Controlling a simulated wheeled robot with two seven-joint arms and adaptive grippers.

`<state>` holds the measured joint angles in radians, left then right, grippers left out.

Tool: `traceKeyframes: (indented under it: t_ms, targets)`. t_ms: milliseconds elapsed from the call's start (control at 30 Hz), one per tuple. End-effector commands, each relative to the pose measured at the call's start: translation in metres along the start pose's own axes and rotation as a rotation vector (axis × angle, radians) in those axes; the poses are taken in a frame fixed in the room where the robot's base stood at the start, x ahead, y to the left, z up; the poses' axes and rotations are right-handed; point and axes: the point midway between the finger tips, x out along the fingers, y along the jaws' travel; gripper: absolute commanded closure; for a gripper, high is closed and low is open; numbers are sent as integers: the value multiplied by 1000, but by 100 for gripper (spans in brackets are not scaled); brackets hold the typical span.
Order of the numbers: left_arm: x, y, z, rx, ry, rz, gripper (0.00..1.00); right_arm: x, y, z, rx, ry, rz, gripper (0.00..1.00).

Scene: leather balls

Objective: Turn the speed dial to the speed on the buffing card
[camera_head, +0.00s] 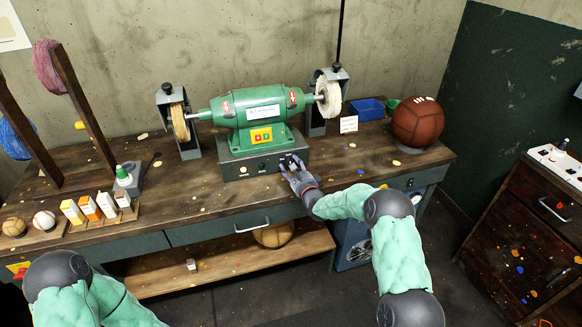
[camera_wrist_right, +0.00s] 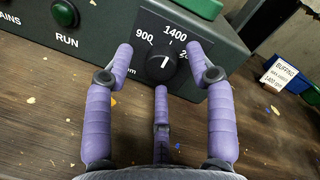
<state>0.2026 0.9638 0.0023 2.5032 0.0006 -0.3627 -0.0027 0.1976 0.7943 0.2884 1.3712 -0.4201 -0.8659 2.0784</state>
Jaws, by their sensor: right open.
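The black speed dial (camera_wrist_right: 161,64) is on the front panel of the green buffing machine (camera_head: 262,111). Its scale reads 900, 1400 and a partly hidden number starting with 2. My right gripper (camera_head: 293,168) is open at the panel. In the right wrist view its purple fingers (camera_wrist_right: 159,62) stand on both sides of the dial and below it; whether they touch it I cannot tell. The buffing card (camera_head: 349,124) stands right of the machine; in the wrist view (camera_wrist_right: 283,76) it appears to read 1400 rpm. My left gripper is out of view.
A green RUN button (camera_wrist_right: 64,13) is left of the dial. A blue bin (camera_head: 367,109) and a brown leather ball (camera_head: 417,122) sit on the bench's right. Small boxes (camera_head: 88,208) and balls stand at the left. Bench space right of my gripper is mostly clear.

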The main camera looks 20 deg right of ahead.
Motion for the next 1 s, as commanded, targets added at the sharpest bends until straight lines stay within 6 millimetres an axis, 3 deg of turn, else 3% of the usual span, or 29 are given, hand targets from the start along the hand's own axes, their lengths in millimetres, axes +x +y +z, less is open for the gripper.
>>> traceKeyframes:
  t_ms: [600, 1000]
  targets:
    - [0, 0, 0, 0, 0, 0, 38, -100, 0, 0, 0, 0, 0, 45]
    - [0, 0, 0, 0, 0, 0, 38, -113, 0, 1, 0, -2, -1, 45]
